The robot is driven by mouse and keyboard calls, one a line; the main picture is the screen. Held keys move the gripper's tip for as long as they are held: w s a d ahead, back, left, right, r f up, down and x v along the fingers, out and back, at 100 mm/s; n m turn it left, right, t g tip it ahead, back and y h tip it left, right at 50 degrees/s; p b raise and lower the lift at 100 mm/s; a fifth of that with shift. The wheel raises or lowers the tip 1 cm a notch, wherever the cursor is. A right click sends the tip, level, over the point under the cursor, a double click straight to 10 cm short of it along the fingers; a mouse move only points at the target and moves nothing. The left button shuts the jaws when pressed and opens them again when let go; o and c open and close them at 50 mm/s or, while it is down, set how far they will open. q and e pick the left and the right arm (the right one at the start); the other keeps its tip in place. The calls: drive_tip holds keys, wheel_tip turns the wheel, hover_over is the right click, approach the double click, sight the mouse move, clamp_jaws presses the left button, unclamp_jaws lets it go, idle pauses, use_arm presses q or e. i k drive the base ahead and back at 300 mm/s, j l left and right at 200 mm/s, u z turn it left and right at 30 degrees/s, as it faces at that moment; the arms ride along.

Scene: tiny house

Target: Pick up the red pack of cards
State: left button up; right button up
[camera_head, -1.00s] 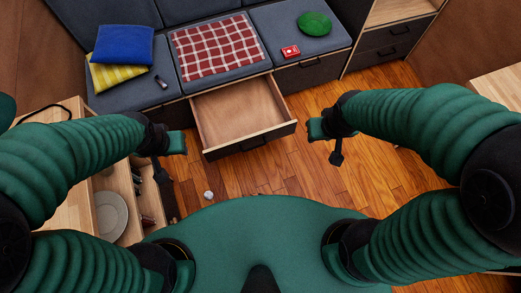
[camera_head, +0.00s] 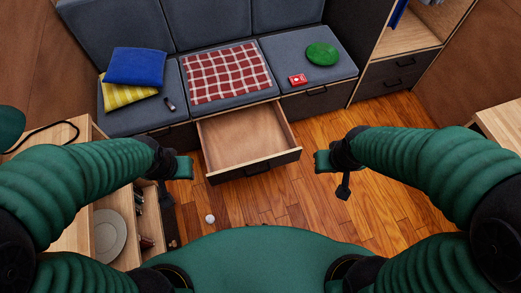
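The red pack of cards (camera_head: 298,80) lies flat on the right seat cushion of the grey sofa (camera_head: 275,72), near its front edge and just left of a round green cushion (camera_head: 322,54). My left gripper (camera_head: 186,168) hangs in the air left of the open drawer, well away from the pack. My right gripper (camera_head: 324,163) is in the air right of the drawer, lower in the picture than the pack and apart from it. Nothing shows held in either gripper. The finger gaps are too small and turned away to read.
An empty drawer (camera_head: 253,171) stands pulled out below the sofa's middle seat. A checked blanket (camera_head: 226,72), blue and yellow pillows (camera_head: 136,65) and a small dark object (camera_head: 169,103) lie on the sofa. Open drawers with a plate (camera_head: 108,234) are at left. A white ball (camera_head: 210,218) lies on the floor.

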sight(298, 80)
drive_tip(key=u, duration=0.45)
drive_tip(key=i+l+u, duration=0.15)
drive_tip(key=l+u, duration=0.25)
drive_tip(key=i+l+u, duration=0.1)
drive_tip(key=l+u, duration=0.75)
drive_tip(key=l, duration=0.95)
drive_tip(key=k+l+u, duration=0.15)
drive_tip(key=l, duration=0.7)
